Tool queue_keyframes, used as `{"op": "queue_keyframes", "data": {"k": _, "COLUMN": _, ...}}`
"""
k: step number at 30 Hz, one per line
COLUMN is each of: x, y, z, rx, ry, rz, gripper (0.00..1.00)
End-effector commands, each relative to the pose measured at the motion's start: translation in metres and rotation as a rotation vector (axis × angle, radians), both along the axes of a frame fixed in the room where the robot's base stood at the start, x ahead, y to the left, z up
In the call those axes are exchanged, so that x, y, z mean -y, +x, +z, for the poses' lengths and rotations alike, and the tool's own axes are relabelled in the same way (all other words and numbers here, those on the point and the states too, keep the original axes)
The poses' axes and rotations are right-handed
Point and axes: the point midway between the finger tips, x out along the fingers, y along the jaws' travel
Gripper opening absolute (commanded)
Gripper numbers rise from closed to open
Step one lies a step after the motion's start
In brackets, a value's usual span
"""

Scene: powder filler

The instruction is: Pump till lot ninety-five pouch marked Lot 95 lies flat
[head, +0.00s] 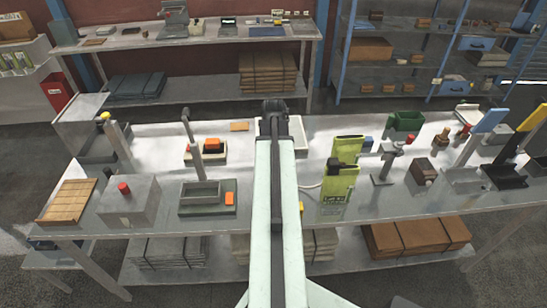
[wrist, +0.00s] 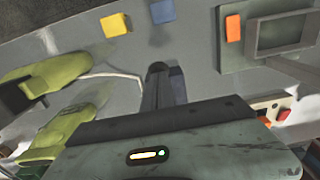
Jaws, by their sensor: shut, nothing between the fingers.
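Two yellow-green pouches stand right of my arm in the head view, a rear one (head: 346,148) and a front one (head: 338,186). The front one carries a small printed label too blurred to read surely. In the wrist view two puffy-looking green pouches show at left, an upper one (wrist: 55,73) and a lower one (wrist: 62,132). A pale hose (wrist: 112,76) runs from the upper one towards my gripper (wrist: 157,70). My gripper is shut and empty above the bench, apart from the pouches. My arm hides its fingers in the head view. I cannot tell which part is the pump.
A grey tray (head: 187,208) with an orange block (head: 230,198) and a grey box with a red button (head: 124,189) lie left of my arm. A yellow block (wrist: 117,24) and a blue block (wrist: 162,11) lie ahead of my gripper. Stands and boxes crowd the bench's right.

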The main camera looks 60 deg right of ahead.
Motion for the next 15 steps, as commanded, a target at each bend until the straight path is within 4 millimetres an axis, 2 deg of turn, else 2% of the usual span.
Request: {"op": "queue_keyframes", "data": {"k": 15, "x": 0.001, "y": 0.001, "z": 0.013, "rx": 0.000, "ry": 0.000, "rz": 0.000, "gripper": 0.00}}
